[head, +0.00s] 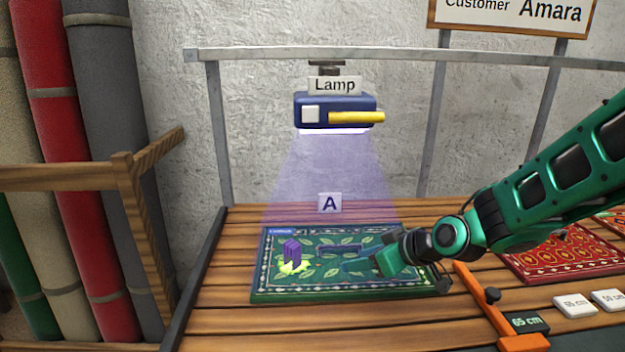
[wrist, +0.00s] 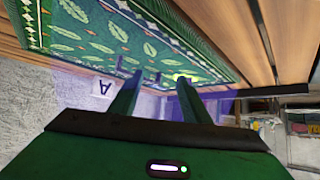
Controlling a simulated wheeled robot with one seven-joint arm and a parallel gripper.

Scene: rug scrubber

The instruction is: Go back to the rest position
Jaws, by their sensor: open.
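My gripper (head: 368,262) is over the green leaf-patterned rug (head: 340,288) on the slatted table. In the wrist view my gripper (wrist: 155,88) shows two green fingers spread apart with nothing between them. The green rug (wrist: 100,30) fills the upper part of that view, which is upside down. A purple upright object (head: 292,251) stands on the rug's left part, over a glowing yellow-green patch (head: 294,268). A dark low shape lies near the fingers on the rug; I cannot tell what it is.
A blue lamp (head: 335,109) with a yellow handle hangs from the rail and casts violet light on the rug. An orange measuring bar (head: 480,300) and white blocks (head: 574,306) are at right, by a red rug (head: 560,255). Rolled rugs (head: 95,90) stand left.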

